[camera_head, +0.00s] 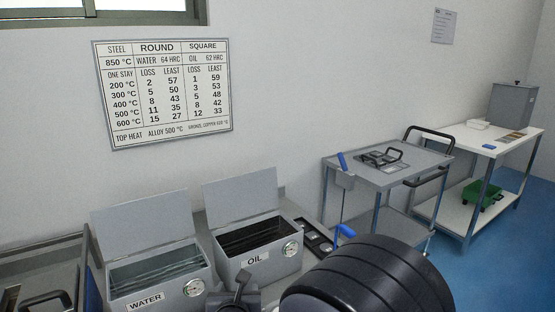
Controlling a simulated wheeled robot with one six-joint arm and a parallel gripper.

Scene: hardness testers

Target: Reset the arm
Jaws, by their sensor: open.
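A small dark part with an upright prong, which looks like my gripper (239,286), shows at the bottom edge in front of the OIL tank (263,264). Its lower portion is cut off by the frame. I see nothing held in it, and its jaws are apart. A large black ribbed joint of my arm (370,278) fills the lower middle right and hides part of the bench and floor.
A WATER tank (151,278) with a raised lid stands left of the OIL tank. A grey cart (395,170) carries a black-handled item. A white table (488,143) holds a grey box (512,105); a green item (483,195) is below. Blue floor shows at right.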

